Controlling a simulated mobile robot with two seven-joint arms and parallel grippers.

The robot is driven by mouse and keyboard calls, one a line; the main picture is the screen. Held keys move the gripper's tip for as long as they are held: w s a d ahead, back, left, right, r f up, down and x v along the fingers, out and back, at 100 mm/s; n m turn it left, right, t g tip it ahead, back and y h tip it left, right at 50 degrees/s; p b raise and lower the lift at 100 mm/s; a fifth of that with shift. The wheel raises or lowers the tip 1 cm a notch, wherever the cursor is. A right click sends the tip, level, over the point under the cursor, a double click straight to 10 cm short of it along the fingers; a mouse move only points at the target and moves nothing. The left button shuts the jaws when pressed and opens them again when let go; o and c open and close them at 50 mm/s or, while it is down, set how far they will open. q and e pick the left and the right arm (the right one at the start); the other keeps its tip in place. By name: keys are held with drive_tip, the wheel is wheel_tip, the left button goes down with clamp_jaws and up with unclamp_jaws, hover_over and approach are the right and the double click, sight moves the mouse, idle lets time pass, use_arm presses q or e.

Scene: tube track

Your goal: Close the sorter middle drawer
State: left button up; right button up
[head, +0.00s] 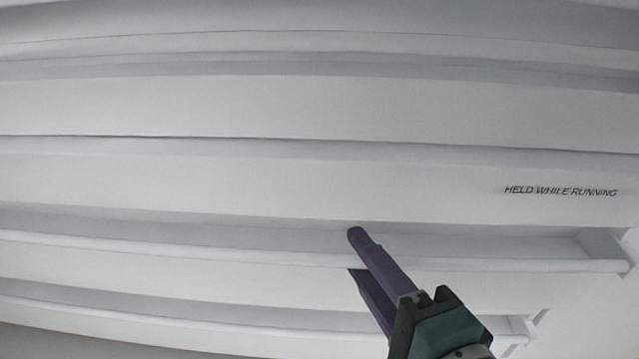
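The sorter (300,105) fills the head view as a stack of long white drawer fronts. One drawer (480,285) stands out below the labelled front, with its pale rim and open top showing. I cannot tell for sure whether it is the middle one. My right gripper (354,252) is at this drawer's rim, right of centre. One purple finger lies across the rim with its tip over the open top. The other finger shows below the rim, its tip apparently hidden. I cannot tell whether they grip the rim. My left gripper is not in view.
A lower drawer (200,318) also shows a pale rim along the bottom, partly behind my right gripper. The front above reads "HELD WHILE RUNNING" (560,191). Light free space shows at the lower right, past the drawer ends.

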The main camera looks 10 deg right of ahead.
drive_tip(key=shift+c, duration=0.4)
clamp_jaws()
idle(0.9)
